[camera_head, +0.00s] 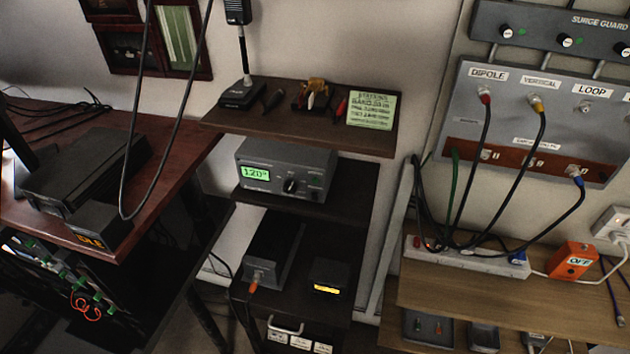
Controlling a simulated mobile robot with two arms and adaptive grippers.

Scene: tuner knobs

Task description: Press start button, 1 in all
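I cannot pick out a button marked start in this view. A grey box (285,170) with a green display reading about 120° and a dark knob (291,186) stands on the middle shelf of the dark rack. Small marks beside its knob are too small to read. A black box (97,230) with an orange display, seemingly reading IDLE, sits at the front edge of the red-brown desk. A small dark unit (328,278) with a lit yellow display is on the lower shelf. Neither of my grippers shows.
The dark rack's top shelf (222,120) holds a desk microphone (241,92), small tools and a green note (371,109). A wall panel (545,112) with plugged cables hangs at right, above a wooden shelf (480,298) with a power strip (465,256) and an orange OFF box (573,260).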

